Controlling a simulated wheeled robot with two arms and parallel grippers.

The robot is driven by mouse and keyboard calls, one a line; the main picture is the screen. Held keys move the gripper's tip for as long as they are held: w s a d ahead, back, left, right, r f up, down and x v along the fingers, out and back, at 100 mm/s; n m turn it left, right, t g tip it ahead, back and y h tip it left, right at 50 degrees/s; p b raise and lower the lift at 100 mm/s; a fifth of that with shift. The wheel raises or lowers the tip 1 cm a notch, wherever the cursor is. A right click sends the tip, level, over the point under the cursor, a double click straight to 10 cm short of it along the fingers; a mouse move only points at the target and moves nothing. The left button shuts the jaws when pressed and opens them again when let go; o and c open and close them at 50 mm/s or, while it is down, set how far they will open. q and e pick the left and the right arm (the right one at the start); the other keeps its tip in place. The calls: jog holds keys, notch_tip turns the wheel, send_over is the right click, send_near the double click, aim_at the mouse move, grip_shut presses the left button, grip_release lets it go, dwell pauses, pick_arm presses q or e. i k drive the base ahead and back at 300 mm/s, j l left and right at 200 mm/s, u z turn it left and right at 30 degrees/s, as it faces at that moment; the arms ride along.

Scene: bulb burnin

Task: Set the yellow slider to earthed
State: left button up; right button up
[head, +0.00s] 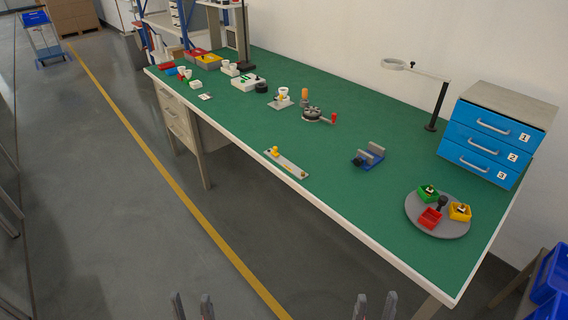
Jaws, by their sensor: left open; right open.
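A yellow slider knob (275,151) sits at the far left end of a long, narrow pale plate (290,164) near the front edge of the green bench. A small brownish spot shows at the plate's other end. Any marking for earthed is too small to read. My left gripper (192,307) is open and empty at the bottom of the head view, over the floor in front of the bench. My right gripper (375,306) is open and empty at the bottom, further right. Both are well apart from the slider.
Behind the plate stand a round dark device with a red-handled crank (313,114) and a small stand with a yellow part (282,99). A blue-grey vise (369,156) and a grey turntable (427,224) with small bins are to the right. Bench surface around the plate is clear.

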aim_at(275, 153)
jog(key=i+j, duration=0.45)
jog(key=j, duration=0.15)
jog(key=i+j+u, duration=0.1)
jog(key=i+j, duration=0.35)
jog(key=j, duration=0.1)
